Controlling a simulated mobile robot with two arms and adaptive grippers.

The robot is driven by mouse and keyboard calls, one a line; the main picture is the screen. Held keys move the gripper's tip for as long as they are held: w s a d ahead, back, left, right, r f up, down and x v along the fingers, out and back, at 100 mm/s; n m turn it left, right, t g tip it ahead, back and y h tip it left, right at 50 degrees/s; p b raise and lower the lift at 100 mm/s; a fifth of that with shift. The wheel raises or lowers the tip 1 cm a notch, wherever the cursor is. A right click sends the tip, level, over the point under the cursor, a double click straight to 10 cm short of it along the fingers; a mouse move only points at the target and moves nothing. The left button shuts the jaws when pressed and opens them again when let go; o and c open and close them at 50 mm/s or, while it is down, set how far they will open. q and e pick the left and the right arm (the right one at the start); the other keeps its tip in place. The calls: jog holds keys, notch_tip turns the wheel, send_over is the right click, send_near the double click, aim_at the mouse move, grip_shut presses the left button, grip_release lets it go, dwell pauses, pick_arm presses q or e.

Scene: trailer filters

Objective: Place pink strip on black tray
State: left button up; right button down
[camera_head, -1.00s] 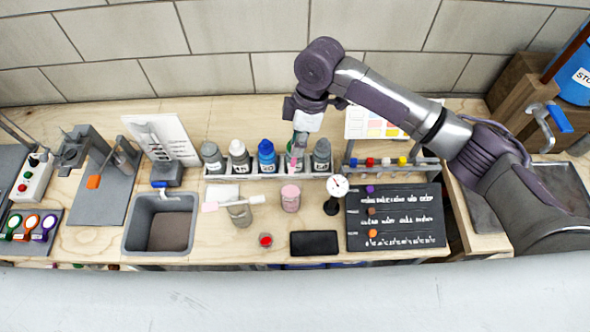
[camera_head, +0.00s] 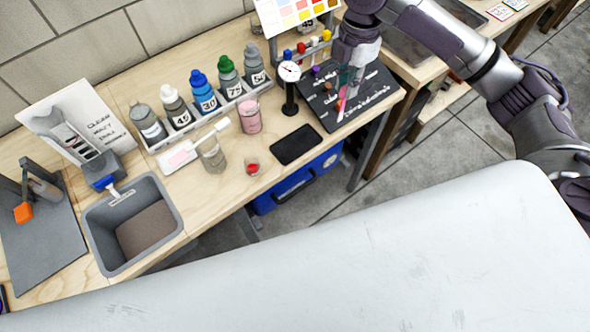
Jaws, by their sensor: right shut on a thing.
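My right gripper (camera_head: 346,80) is over the black lettered board at the upper right, pointing down. It is shut on a thin pink strip (camera_head: 342,103), which hangs below the fingers with a teal part beside it. Whether the strip touches the board cannot be told. The small black tray (camera_head: 296,145) lies flat and empty near the bench's front edge, below and left of the gripper. My left gripper is not in view.
The black board (camera_head: 323,107) lies right of a dial gauge (camera_head: 290,88).

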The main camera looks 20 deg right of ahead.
jog(key=shift+s+d+f, duration=0.25)
jog(key=shift+d, duration=0.05)
jog(key=shift+w+a+f, duration=0.1)
jog(key=shift+a+f, duration=0.1)
jog(key=shift+f, duration=0.05)
pick_arm(q)
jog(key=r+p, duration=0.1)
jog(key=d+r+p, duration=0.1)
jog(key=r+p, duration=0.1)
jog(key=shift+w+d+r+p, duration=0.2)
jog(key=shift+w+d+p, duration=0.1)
jog(key=shift+p, duration=0.1)
pick_arm(e)
jog(key=w+a+f, duration=0.4)
jog(key=a+f, duration=0.5)
jog(key=f, duration=0.1)
jog(key=shift+a+f, duration=0.25)
jog(key=shift+a, duration=0.15)
jog(key=shift+w, duration=0.1)
jog(key=shift+f, duration=0.2)
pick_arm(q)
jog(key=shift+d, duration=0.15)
pick_arm(e)
jog(key=c, duration=1.1)
grip_release()
